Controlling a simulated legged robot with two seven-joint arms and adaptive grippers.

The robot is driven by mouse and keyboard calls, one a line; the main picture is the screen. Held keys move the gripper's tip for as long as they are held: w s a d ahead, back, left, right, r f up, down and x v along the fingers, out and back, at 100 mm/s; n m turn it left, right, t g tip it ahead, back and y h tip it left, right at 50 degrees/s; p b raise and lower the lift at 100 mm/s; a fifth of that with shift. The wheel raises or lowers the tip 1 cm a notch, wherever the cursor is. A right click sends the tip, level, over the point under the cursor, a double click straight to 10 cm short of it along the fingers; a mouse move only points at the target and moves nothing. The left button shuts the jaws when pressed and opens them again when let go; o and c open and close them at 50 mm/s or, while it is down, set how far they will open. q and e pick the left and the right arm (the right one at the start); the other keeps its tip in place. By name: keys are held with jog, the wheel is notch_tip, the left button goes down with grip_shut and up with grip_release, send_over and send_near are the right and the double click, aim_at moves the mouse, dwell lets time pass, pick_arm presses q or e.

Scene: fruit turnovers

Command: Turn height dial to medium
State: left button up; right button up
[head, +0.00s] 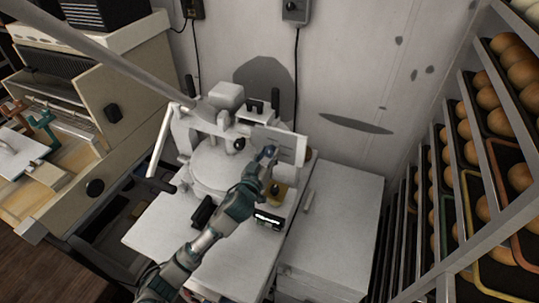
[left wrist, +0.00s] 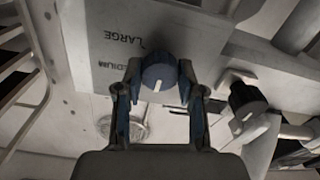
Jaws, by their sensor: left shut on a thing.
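The height dial (left wrist: 158,74) is a round blue-grey knob with a white pointer line, on a pale panel (left wrist: 95,30) in the left wrist view. The words LARGE and MEDIUM show upside down on the panel, to the left of the dial. My left gripper (left wrist: 158,98) has its two fingers on either side of the dial, shut on it. In the head view my left gripper (head: 266,158) reaches up to the white machine's panel (head: 285,143), and its hand hides most of the dial. My right gripper is not in view.
A black knob (left wrist: 247,100) sits right of the dial. The white machine (head: 212,165) stands on a pale table, beside a white cabinet (head: 335,215). A rack (head: 452,190) with trays of round brown items stands at the right, and a beige machine (head: 120,90) at the left.

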pick_arm(q)
jog(key=shift+w+a+f, duration=0.1)
jog(key=shift+a, duration=0.05)
jog(key=shift+m+p, duration=0.5)
jog(key=shift+m, duration=0.1)
jog(key=m+p, duration=0.2)
jog(key=m, duration=0.1)
jog(key=m+p, duration=0.3)
jog(key=m, duration=0.2)
jog(key=shift+p, duration=0.4)
jog(key=shift+f+m+p, duration=0.1)
jog(key=shift+m+p, duration=0.55)
jog(key=shift+m, duration=0.55)
jog(key=shift+d, duration=0.2)
jog(key=shift+f, duration=0.1)
